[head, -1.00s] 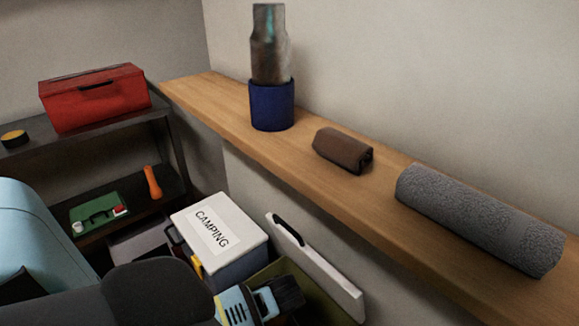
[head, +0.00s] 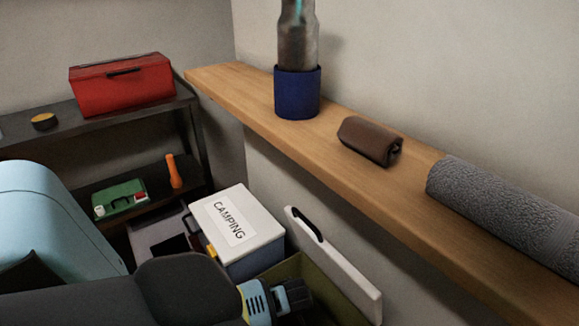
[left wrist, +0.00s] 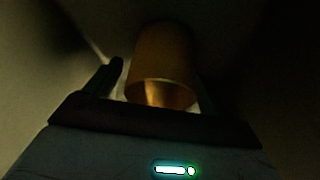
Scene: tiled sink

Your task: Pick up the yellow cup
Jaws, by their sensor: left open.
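In the dim left wrist view, the yellow cup (left wrist: 163,60) appears as a dull orange-yellow cylinder with its round opening facing the camera. My left gripper (left wrist: 160,80) is open. One dark finger shows just left of the cup; the other finger is hard to make out in the dark at the right. The cup lies ahead of the palm, in line with the space between the fingers. Whether a finger touches it I cannot tell.
A wooden shelf (head: 235,92) holds a blue pot (head: 297,97), a brown roll (head: 370,140) and a grey towel (head: 500,205). A red box (head: 122,88) stands on a dark rack.

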